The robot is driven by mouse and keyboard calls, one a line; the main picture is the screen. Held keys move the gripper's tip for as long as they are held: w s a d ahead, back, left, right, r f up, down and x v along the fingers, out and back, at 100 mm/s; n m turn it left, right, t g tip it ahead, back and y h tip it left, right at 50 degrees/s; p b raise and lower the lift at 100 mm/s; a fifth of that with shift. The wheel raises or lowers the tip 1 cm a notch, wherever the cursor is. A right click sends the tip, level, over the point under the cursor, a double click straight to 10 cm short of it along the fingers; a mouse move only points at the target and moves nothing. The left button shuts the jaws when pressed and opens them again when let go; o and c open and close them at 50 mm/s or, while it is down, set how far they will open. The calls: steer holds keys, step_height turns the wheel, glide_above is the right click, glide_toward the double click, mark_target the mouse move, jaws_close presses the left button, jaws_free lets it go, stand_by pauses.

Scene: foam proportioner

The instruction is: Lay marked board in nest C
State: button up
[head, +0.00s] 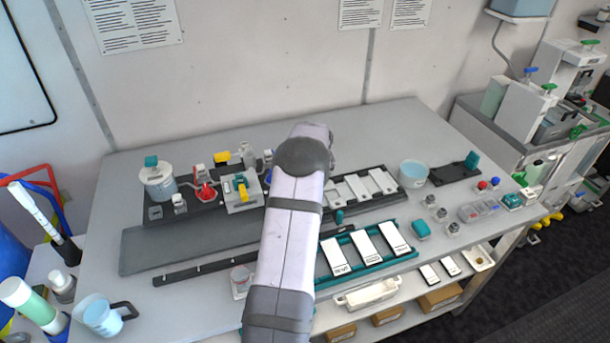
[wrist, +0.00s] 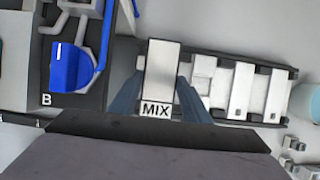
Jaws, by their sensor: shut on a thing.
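In the wrist view, my gripper (wrist: 160,92) is shut on a white board (wrist: 162,68) with a black-on-white MIX label at its near end. A finger lies along each side of the board. The board is over the left end of a black rack (wrist: 291,72); I cannot tell whether it touches the rack. More white pieces (wrist: 242,90) lie in the rack to its right. No letter C is readable. In the head view, my arm hides the gripper and held board, and the rack (head: 399,186) shows right of the arm.
A teal tray (head: 373,266) with three white boards stands in front of the rack. A clear cup (head: 413,172) stands past the rack's right end. A blue knob (wrist: 64,70) marked B is close left of my gripper, with tubing and fittings around it.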

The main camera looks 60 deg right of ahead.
steer(key=shift+f, duration=0.15)
step_height(320, 180, down, 4)
steer(key=b, duration=0.4)
steer(key=shift+a, duration=0.1)
stand_by(0.6)
steer(key=shift+f, duration=0.25)
steer(key=shift+f, duration=0.3)
stand_by(0.3)
steer(key=o, duration=1.5)
